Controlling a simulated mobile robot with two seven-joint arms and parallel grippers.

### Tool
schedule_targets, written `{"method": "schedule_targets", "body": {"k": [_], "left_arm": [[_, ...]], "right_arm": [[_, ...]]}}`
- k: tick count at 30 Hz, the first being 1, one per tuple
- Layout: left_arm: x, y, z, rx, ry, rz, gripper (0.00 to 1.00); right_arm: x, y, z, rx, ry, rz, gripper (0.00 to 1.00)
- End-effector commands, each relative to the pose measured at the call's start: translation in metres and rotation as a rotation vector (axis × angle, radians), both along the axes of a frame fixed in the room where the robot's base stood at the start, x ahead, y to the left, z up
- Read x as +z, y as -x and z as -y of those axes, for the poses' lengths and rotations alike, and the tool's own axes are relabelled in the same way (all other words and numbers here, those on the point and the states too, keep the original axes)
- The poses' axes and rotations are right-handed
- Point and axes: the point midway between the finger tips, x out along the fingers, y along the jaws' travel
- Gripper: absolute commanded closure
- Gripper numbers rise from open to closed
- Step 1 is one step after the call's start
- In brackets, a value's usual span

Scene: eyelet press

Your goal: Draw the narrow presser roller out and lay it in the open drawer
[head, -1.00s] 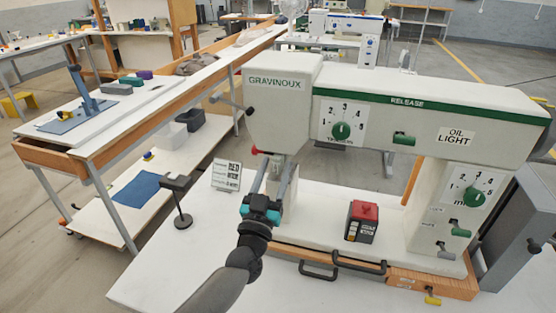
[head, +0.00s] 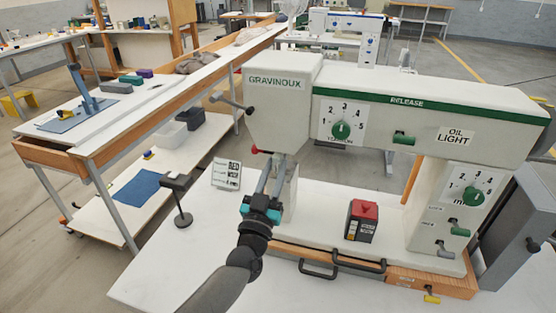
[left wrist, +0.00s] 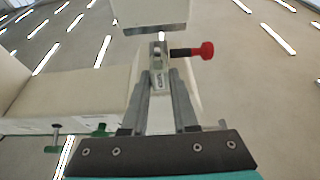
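My left gripper (head: 274,160) is below the white head of the press, beside its short front post. In the left wrist view its two grey fingers (left wrist: 162,85) close in on a small metal piece with a pale label (left wrist: 158,80), which appears to be the narrow presser roller. The label is too small to read, and the roller is hidden in the head view. A red knob on a black stem (left wrist: 205,50) sticks out just right of the fingertips. A small wooden drawer (head: 430,283) with a yellow knob is at the base's right front; I cannot tell how far it is open. My right gripper is not in view.
A red-topped block (head: 362,221) stands on the press bed. A printed card (head: 226,174) and a small black stand (head: 181,205) are left of the gripper. Black handles (head: 320,272) jut from the base front. The white tabletop (head: 160,270) is clear at front left.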

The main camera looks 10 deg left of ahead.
Motion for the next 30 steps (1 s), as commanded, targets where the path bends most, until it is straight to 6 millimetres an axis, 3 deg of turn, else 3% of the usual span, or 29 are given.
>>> {"method": "schedule_targets", "body": {"k": [1, 6, 30], "left_arm": [[0.0000, 0.0000, 0.0000, 0.000, 0.000, 0.000, 0.81], [0.0001, -0.0001, 0.0000, 0.000, 0.000, 0.000, 1.00], [0.0008, 0.0053, -0.0004, 0.000, -0.001, 0.001, 1.00]], "right_arm": [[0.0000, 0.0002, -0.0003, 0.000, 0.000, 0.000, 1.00], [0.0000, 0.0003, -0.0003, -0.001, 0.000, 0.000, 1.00], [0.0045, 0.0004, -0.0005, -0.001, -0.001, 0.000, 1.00]]}}
